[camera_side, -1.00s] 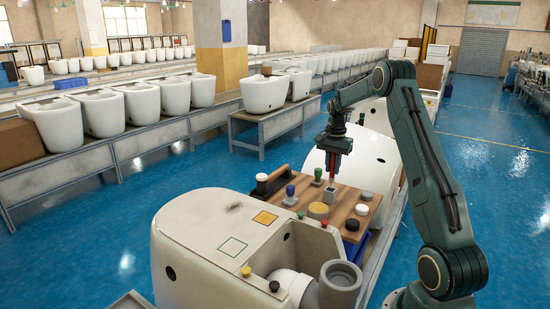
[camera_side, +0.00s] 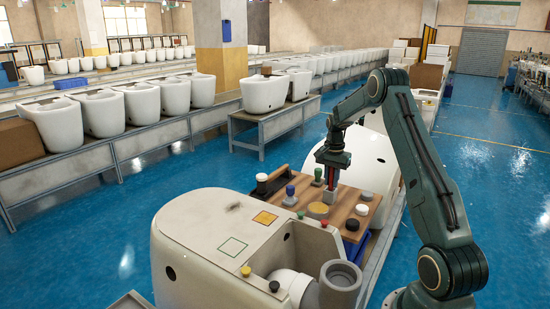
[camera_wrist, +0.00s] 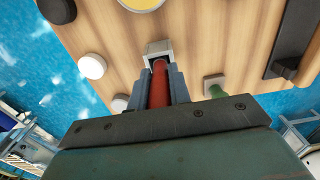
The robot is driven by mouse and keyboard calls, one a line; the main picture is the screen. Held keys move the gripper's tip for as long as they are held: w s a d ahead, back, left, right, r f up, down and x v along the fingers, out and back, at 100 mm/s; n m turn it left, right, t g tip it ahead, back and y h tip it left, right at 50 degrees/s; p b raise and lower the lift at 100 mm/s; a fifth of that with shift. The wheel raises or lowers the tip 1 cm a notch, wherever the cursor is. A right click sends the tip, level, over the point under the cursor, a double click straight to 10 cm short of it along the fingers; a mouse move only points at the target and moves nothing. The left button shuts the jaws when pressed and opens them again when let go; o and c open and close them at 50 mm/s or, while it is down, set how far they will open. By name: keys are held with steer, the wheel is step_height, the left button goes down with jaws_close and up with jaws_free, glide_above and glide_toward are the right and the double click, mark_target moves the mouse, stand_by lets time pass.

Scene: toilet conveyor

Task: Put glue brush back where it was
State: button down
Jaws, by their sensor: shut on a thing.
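The glue brush shows as a red handle (camera_wrist: 158,85) between my gripper's fingers in the wrist view; its bristle end is hidden. My gripper (camera_wrist: 163,84) is shut on the handle. A small grey square holder (camera_wrist: 158,49) stands on the wooden board just beyond the fingertips, and the brush's lower end reaches into or right over it; I cannot tell how deep. In the side view my gripper (camera_side: 331,178) points down, with the holder (camera_side: 329,197) directly below it.
The wooden board (camera_side: 346,205) also carries a green-topped stamp (camera_side: 318,175), a blue-topped stamp (camera_side: 290,193), a yellow round pad (camera_side: 318,210) and white knobs (camera_side: 361,209). A white toilet (camera_side: 200,255) stands in front.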

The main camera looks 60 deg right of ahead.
steer(key=c, duration=1.3)
jaws_free()
steer(key=shift+f, duration=0.1)
step_height(320, 180, up, 12)
steer(key=shift+f, duration=0.25)
steer(key=shift+r, duration=0.4)
